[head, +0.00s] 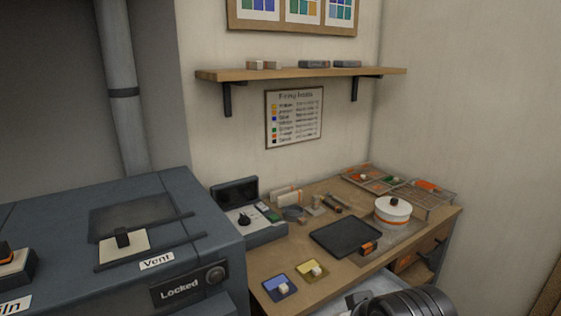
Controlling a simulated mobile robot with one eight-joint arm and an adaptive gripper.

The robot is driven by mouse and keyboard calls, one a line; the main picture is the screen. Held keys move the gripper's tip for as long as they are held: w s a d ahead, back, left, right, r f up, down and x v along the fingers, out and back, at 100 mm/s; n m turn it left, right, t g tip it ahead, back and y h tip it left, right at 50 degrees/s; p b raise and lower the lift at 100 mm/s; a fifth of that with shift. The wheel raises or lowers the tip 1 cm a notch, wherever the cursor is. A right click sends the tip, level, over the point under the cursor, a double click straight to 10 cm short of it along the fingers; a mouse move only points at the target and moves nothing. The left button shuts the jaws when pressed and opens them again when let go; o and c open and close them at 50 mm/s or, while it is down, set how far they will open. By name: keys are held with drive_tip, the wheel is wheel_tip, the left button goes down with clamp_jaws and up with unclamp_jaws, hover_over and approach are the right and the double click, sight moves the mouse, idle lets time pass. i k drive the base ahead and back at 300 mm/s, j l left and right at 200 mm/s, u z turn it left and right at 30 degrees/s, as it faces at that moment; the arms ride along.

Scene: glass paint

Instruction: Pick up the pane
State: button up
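A small blue pane (273,284) with a pale block-like handle lies flat on the front left of the wooden workbench (330,291). A yellow pane (305,265) with a similar pale handle lies just behind it to the right. I cannot tell which pane is meant. A dark rounded part of my arm and a pale link show at the bottom edge, right of the panes. My gripper's fingers do not show.
A black tray (345,237), a white lidded pot (392,210) and a wire rack (425,199) with coloured pieces stand behind the panes. A dark kiln (218,245) marked "Vent" and "Locked" is at left. A shelf (300,73) hangs above.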

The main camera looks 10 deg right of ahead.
sight(430, 187)
drive_tip(key=z, duration=1.25)
drive_tip(key=i+l+u, duration=0.1)
drive_tip(key=l, duration=0.3)
drive_tip(key=i+l+u, duration=0.1)
drive_tip(key=l, duration=0.35)
drive_tip(key=i+l+u, duration=0.1)
drive_tip(key=l, duration=0.35)
drive_tip(key=i+l+u, duration=0.1)
drive_tip(key=l, duration=0.35)
drive_tip(key=i+l+u, duration=0.4)
drive_tip(key=i+l, duration=0.9)
drive_tip(key=i+j, duration=0.05)
drive_tip(key=i, duration=0.05)
